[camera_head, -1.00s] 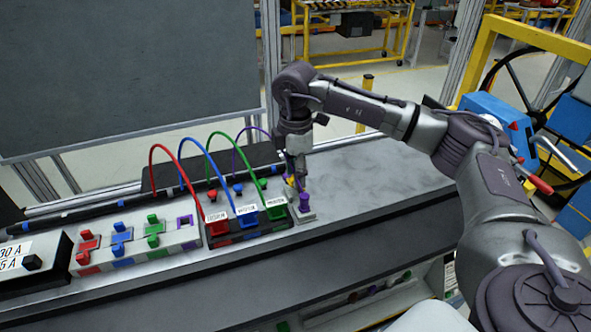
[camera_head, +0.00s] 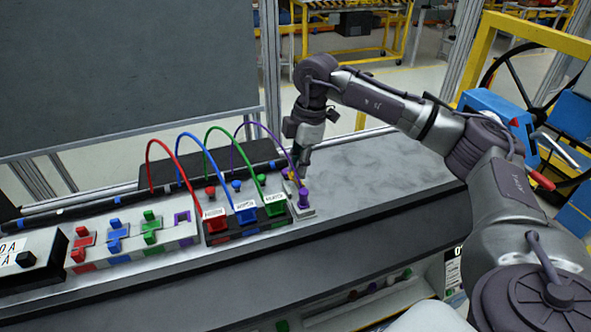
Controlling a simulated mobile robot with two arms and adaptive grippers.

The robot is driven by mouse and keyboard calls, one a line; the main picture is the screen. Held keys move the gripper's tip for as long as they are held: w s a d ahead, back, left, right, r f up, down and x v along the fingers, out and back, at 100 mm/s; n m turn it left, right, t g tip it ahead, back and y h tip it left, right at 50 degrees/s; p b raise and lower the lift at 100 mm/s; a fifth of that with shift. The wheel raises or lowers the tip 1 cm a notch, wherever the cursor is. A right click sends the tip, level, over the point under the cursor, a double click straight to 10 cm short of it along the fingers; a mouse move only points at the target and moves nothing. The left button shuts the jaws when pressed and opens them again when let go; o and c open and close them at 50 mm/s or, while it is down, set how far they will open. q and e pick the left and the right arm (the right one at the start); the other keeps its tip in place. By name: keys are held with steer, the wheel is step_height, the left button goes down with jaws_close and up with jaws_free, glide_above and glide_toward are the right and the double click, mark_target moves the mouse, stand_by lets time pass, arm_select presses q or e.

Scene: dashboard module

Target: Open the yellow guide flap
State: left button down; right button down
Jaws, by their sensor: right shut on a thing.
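My right gripper (camera_head: 300,174) points down at this block, behind the purple plug (camera_head: 304,197). It is shut on the flap, as far as I can tell; its fingertips are small and partly hidden by the purple cable. How far the flap is turned is too small to tell. My left gripper is not in view.
Red, blue and green cables (camera_head: 179,150) arch to labelled connectors (camera_head: 246,213) just left of the block. A purple cable (camera_head: 262,125) arches close to my right gripper. A switch panel (camera_head: 160,255) stands farther left. The grey bench top (camera_head: 370,170) to the right is clear.

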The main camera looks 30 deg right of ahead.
steer(key=y, duration=0.1)
steer(key=d+y+b, duration=0.1)
steer(key=shift+s+d+f+t+y, duration=0.1)
steer(key=shift+s+d+t+y, duration=0.05)
steer(key=shift+d+t+y, duration=0.2)
steer(key=y, duration=0.1)
steer(key=d+y+b, duration=0.1)
steer(key=shift+s+d+f+t+y+b, duration=0.1)
steer(key=shift+s+t+y+b, duration=0.1)
steer(key=shift+t+y+b, duration=0.15)
steer(key=y, duration=0.1)
steer(key=d+y, duration=0.1)
steer(key=shift+s+d+f+t+y+b, duration=0.1)
steer(key=shift+f+t+y+b, duration=0.1)
steer(key=shift+t+y+b, duration=0.15)
steer(key=shift+s+d+f+t+y+b, duration=0.1)
steer(key=shift+d+f+t+y+b, duration=0.15)
steer(key=shift+y, duration=0.55)
steer(key=shift+s+d+f+t+y+b, duration=0.1)
steer(key=shift+d+f+y+b, duration=0.2)
steer(key=shift+y, duration=0.45)
steer(key=shift+r, duration=0.15)
steer(key=c, duration=1.1)
jaws_free()
steer(key=shift+d, duration=0.1)
